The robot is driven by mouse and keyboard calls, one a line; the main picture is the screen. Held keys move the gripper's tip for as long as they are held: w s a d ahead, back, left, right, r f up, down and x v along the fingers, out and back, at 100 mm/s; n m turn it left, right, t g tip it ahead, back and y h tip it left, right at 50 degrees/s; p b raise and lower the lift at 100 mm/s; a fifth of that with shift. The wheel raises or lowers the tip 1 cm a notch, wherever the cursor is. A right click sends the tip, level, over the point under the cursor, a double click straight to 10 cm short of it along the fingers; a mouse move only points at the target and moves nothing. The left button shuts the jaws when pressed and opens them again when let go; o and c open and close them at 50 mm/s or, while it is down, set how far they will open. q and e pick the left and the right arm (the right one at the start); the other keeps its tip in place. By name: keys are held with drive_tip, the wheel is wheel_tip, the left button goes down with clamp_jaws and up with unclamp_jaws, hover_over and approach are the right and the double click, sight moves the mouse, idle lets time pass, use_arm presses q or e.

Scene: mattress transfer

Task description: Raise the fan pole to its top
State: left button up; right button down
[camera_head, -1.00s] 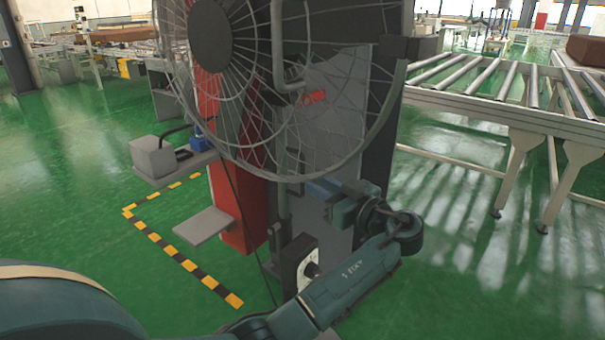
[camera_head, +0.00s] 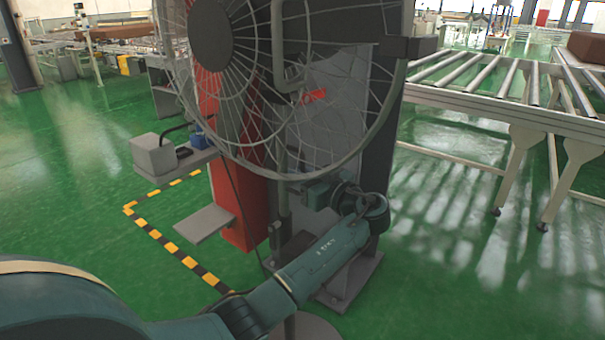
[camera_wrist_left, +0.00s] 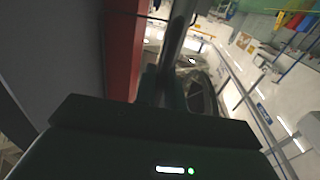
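The fan pole (camera_head: 283,205) stands upright below the round wire guard of the fan (camera_head: 212,35), with a bent handle-like tube (camera_head: 277,50) in front of the guard. My left arm reaches in from the lower left. Its gripper (camera_head: 308,194) points left, close beside the pole and under the guard; its fingertips are hard to make out. In the left wrist view, the dark fingers (camera_wrist_left: 163,92) are close together with a grey bar, apparently the pole (camera_wrist_left: 177,35), running up from them. Whether they grip it is unclear. My right gripper is out of view.
A red-and-grey cabinet (camera_head: 242,215) stands right behind the pole. A small shelf (camera_head: 205,222) and a grey box (camera_head: 153,154) are at left. A roller conveyor (camera_head: 500,100) is at right.

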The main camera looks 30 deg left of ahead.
use_arm(q)
clamp_jaws()
drive_tip(key=shift+r, duration=0.15)
wheel_tip(320, 180, up, 17)
drive_tip(key=p, duration=0.3)
drive_tip(key=shift+f, duration=0.2)
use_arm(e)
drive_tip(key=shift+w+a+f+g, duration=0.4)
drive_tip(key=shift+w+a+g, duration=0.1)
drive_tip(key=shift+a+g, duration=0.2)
use_arm(q)
drive_tip(key=shift+o, duration=1.7)
unclamp_jaws()
drive_tip(key=shift+p, duration=0.3)
drive_tip(key=shift+o, duration=0.5)
drive_tip(key=shift+f, duration=0.15)
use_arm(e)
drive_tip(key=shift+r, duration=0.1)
